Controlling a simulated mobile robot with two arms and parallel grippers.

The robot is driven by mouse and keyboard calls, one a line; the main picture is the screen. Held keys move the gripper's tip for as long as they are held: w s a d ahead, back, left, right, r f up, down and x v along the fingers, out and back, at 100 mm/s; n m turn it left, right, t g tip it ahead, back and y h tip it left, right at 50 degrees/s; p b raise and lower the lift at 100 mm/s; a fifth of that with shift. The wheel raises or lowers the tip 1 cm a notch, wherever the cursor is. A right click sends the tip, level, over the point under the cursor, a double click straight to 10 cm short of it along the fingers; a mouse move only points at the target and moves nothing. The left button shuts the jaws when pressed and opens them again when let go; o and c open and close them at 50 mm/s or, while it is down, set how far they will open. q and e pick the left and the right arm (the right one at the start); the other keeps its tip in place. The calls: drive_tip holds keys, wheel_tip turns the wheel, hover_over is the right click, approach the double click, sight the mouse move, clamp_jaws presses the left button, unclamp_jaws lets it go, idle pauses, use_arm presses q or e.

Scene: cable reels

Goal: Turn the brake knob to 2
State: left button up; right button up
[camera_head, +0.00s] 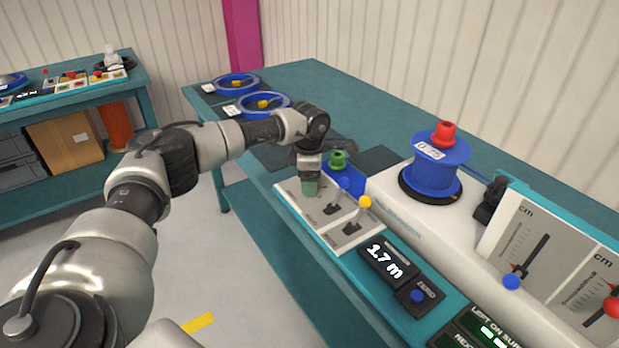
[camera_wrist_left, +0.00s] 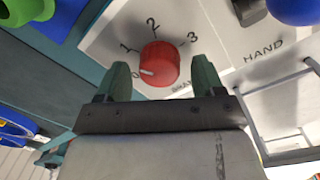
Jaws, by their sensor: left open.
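The red brake knob (camera_wrist_left: 160,62) shows in the left wrist view on a light panel marked 0, 1, 2 and 3. Its white pointer mark faces the 0 at the lower left. My left gripper (camera_head: 309,188) points down over the panel (camera_head: 292,193) at the table's near edge. In the wrist view its two green fingers are apart, one on each side of the knob, with visible gaps and nothing held. In the head view the gripper hides the knob. My right gripper is not in view.
Two toggle levers, blue (camera_head: 343,184) and yellow-tipped (camera_head: 365,202), stand right of the gripper. A green knob (camera_head: 338,158) is behind it. A display (camera_head: 387,262) reads 1.7 m. A blue reel (camera_head: 435,170) and slider panel (camera_head: 535,250) lie further right.

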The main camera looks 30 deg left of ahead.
use_arm(q)
drive_tip(key=shift+f, duration=0.15)
drive_tip(key=c, duration=0.9)
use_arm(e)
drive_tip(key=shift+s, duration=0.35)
use_arm(q)
drive_tip(key=m, duration=0.5)
drive_tip(key=shift+m, duration=0.3)
drive_tip(key=m+b, duration=0.1)
drive_tip(key=m, duration=0.5)
drive_tip(key=shift+w, duration=0.1)
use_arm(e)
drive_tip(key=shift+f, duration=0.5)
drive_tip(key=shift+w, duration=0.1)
use_arm(q)
drive_tip(key=o, duration=0.9)
